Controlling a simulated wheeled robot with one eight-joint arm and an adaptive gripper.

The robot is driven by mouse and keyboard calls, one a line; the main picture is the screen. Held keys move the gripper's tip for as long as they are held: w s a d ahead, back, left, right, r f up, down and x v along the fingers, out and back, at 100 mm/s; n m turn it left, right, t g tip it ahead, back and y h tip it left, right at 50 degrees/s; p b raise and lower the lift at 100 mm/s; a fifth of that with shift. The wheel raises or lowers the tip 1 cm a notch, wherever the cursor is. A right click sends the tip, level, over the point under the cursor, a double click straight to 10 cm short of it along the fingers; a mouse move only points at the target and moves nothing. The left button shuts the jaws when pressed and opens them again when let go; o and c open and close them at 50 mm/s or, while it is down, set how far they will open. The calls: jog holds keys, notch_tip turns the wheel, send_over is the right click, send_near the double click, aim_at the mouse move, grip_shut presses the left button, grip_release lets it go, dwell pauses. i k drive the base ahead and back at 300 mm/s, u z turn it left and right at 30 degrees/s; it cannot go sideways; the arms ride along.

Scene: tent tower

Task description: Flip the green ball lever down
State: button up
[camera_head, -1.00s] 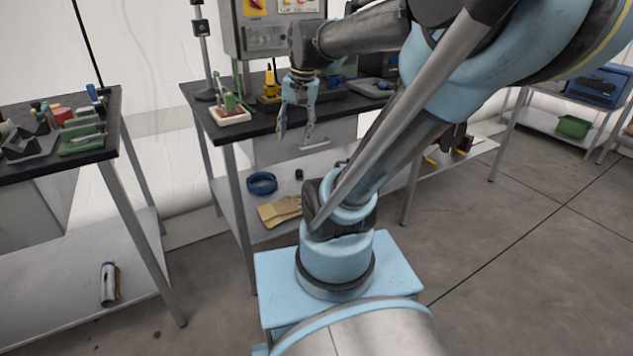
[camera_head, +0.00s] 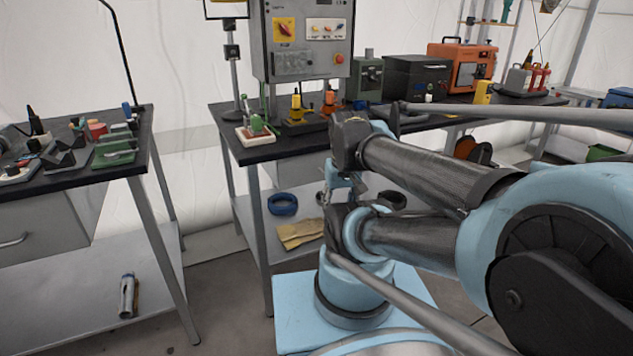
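Yellow (camera_head: 296,104) and orange (camera_head: 329,102) devices stand right of the green one. A dark box (camera_head: 415,77) and orange machine (camera_head: 462,65) are farther right. A second bench (camera_head: 75,175) is left, with floor between.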

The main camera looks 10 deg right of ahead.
aim_at(244, 97)
jog(key=z, duration=0.3)
jog(key=k, duration=0.95)
jog(key=u, duration=0.3)
jog(key=i, duration=1.35)
jog(key=z, duration=0.05)
